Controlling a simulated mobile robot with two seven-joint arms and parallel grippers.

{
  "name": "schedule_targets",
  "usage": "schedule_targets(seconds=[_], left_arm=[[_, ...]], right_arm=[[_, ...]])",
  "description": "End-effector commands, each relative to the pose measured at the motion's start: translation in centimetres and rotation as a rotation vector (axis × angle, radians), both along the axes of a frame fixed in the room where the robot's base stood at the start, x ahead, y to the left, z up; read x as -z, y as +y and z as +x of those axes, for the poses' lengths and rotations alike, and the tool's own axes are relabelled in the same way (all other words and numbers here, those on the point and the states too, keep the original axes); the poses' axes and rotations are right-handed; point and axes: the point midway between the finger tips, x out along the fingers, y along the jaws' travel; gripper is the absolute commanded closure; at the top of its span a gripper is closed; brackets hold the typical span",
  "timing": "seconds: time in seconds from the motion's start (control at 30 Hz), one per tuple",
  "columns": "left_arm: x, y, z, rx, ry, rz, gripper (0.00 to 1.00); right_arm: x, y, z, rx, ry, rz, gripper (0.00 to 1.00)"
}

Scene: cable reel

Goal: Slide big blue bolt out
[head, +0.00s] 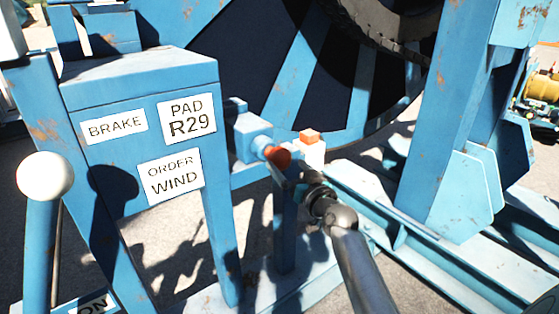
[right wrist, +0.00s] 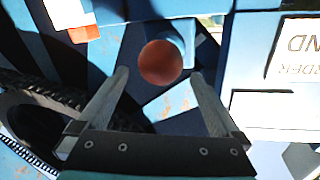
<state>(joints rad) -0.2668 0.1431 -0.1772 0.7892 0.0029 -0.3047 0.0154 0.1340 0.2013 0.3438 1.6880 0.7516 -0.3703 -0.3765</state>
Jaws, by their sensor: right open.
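The big blue bolt shows as a blue block and shaft (head: 251,136) beside the reel stand, with a round orange-red knob (head: 279,156) on its near end. In the right wrist view the knob (right wrist: 161,63) appears ahead, between the two fingertips in the picture. My right gripper (head: 289,172) reaches in from the lower right and is close to the knob, partly overlapping it in the head view. In the right wrist view the gripper (right wrist: 157,76) is open, with its fingers on either side of the knob and no clear contact. My left gripper is not in view.
A blue brake box (head: 140,85) with white labels stands left of the bolt. A white block with an orange top (head: 310,140) is just right of the knob. A lever with a white ball (head: 45,176) is at left. The reel (head: 300,75) and blue frame (head: 450,120) stand behind and right.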

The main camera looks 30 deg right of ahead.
Motion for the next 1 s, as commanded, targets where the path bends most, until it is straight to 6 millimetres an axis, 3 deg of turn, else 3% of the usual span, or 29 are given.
schedule_targets(seconds=[0.2,0.4,0.87,1.0], left_arm=[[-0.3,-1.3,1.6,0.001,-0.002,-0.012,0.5],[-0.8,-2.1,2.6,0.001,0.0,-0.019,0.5],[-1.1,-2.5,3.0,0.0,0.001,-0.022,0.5],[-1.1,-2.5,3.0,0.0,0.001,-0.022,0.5]], right_arm=[[0.1,-0.3,3.1,-0.001,-0.001,0.001,0.0],[0.1,-0.5,4.8,-0.001,0.0,0.0,0.0],[0.0,-0.6,5.6,-0.001,0.001,-0.001,0.0],[0.0,-0.6,5.6,-0.001,0.001,-0.001,0.12]])
